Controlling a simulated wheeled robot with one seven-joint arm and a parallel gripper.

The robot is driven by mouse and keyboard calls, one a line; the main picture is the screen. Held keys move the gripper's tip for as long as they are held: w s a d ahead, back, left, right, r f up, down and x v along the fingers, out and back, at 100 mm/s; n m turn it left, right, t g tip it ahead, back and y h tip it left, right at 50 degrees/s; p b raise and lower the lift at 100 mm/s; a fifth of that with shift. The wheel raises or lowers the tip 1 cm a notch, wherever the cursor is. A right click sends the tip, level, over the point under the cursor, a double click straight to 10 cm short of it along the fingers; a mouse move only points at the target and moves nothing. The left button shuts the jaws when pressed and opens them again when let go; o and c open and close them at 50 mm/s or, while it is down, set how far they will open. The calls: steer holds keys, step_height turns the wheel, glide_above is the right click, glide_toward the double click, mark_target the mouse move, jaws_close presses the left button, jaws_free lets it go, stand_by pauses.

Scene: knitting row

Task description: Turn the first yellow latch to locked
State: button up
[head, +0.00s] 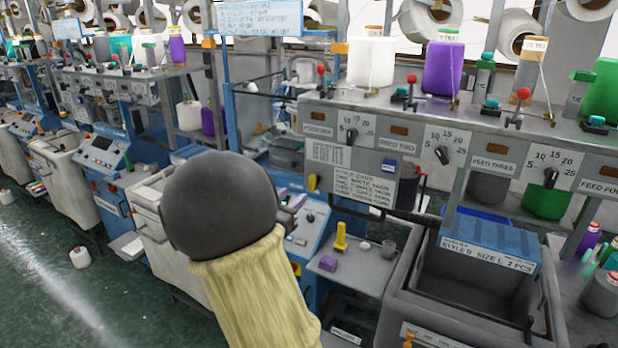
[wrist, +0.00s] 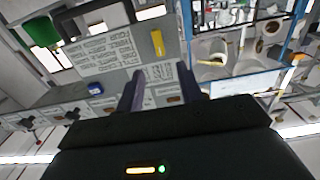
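A yellow latch (head: 312,182) sits on the grey machine front, at the left edge of the printed style card (head: 350,180), below the FEED ONE panel. It looks roughly upright in the head view. The wrist view, turned over, shows what looks like the same yellow latch (wrist: 157,42) on the grey panel, beyond my fingertips. My gripper (wrist: 161,72) has its two dark purple fingers apart with nothing between them, pointing at the panel and apart from the latch. In the head view my gripper is hidden behind a large dark grey rounded form.
A small shelf (head: 352,268) holds a yellow upright piece (head: 340,237), a purple block (head: 328,263) and a grey cup (head: 388,249). A grey bin (head: 400,300) with a blue box (head: 490,243) stands right. Red-knobbed levers and dials line the rail above.

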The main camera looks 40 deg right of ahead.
mark_target(310, 181)
steer(key=p+x, duration=0.3)
steer(key=x, duration=0.6)
steer(key=shift+w+d, duration=0.1)
steer(key=shift+d, duration=0.05)
steer(key=shift+c, duration=0.5)
jaws_close()
